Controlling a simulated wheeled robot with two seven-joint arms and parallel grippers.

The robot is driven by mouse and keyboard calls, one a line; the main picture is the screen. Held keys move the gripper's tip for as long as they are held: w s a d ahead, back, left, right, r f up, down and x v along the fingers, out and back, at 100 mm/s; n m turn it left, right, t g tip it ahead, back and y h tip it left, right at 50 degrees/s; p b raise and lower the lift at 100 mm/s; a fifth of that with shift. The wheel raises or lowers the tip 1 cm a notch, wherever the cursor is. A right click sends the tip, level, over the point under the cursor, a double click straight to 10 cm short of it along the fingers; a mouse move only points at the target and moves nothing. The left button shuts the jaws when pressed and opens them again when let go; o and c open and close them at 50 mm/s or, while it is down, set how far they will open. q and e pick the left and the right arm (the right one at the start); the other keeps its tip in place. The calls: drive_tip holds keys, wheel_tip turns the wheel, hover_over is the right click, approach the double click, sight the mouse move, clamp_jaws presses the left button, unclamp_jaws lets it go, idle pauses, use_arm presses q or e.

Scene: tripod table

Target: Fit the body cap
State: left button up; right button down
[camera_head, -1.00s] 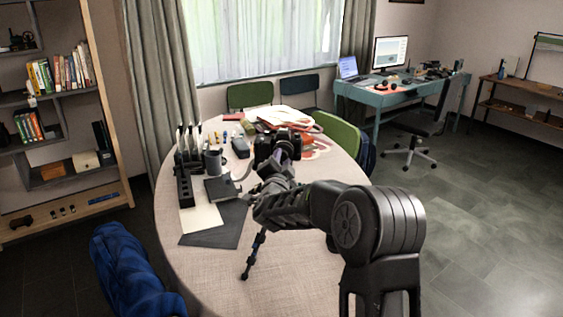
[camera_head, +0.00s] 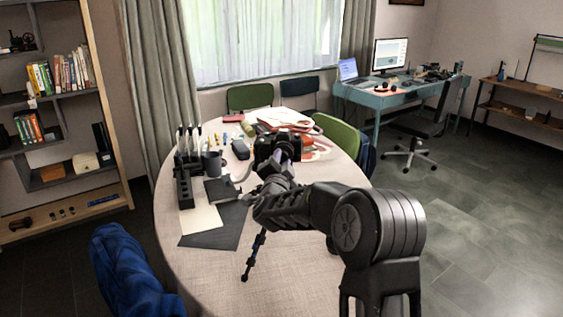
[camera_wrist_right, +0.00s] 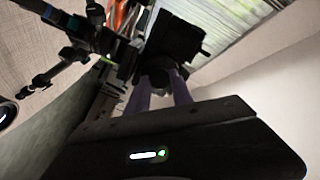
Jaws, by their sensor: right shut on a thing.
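The black camera (camera_head: 264,144) stands above the round table on a tripod, whose leg (camera_head: 255,256) shows below my right arm. My right gripper (camera_head: 279,160) is at the camera's front, partly hidden by its own wrist. In the right wrist view, the gripper's two pale purple fingers (camera_wrist_right: 158,92) are shut on a small dark round piece, the body cap (camera_wrist_right: 154,73). The dark camera (camera_wrist_right: 178,36) is right beyond it. I cannot tell whether the cap touches the mount. The tripod (camera_wrist_right: 78,52) is at the left of that view. My left gripper is out of view.
The round table (camera_head: 205,275) holds a black rack (camera_head: 185,188), a dark cup (camera_head: 213,161), a dark box (camera_head: 219,190), a dark mat (camera_head: 215,240) and papers (camera_head: 283,117). A green chair (camera_head: 338,134) stands behind. The table's front left is clear.

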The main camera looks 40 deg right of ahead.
drive_tip(key=shift+w+d, duration=0.35)
drive_tip(key=shift+w, duration=0.05)
idle(1.9)
drive_tip(key=m+b, duration=0.1)
drive_tip(key=b, duration=0.2)
drive_tip(key=shift+f, duration=0.15)
drive_tip(key=shift+m+b, duration=0.45)
drive_tip(key=shift+m, duration=0.15)
drive_tip(key=shift+r, duration=0.2)
